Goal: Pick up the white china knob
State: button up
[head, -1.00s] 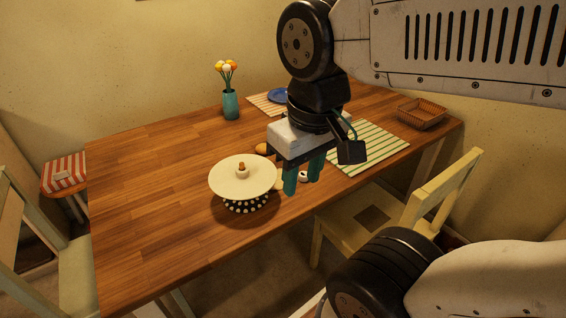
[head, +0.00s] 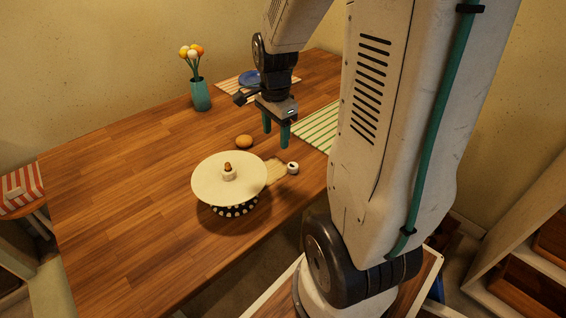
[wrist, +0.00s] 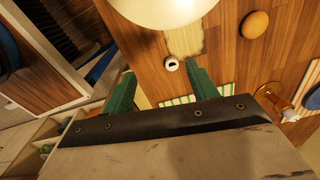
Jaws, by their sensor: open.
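A small white knob (head: 292,168) with a dark mark on its face rests on the wooden table by the near edge, just right of a pale wooden board. It also shows in the wrist view (wrist: 172,65), close to the line between the fingertips. My gripper (head: 276,131) has green fingers, spread apart and empty, pointing down above the table. In the head view it appears above and beyond the knob, not touching it. In the wrist view the fingertips (wrist: 160,75) show on either side of the knob, the right one closer.
A cream disc (head: 208,188) with a small white, brown-topped piece sits on a dotted base left of the knob. The pale board (head: 274,174) and a brown roll (head: 244,142) lie nearby. A teal vase (head: 201,96) stands farther back. The table's left part is clear.

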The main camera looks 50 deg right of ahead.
aim_at(293, 165)
jog(key=d+f+m, duration=0.7)
jog(key=d+f, duration=0.1)
jog(key=f, duration=0.1)
jog(key=shift+d+f+m, duration=0.2)
jog(key=shift+f+m, duration=0.05)
jog(key=shift+m, duration=0.15)
jog(key=f, duration=0.5)
jog(key=w+f, duration=0.1)
jog(key=f, duration=0.1)
jog(key=shift+a+f, duration=0.15)
jog(key=shift+f, duration=0.2)
jog(key=c, duration=1.1)
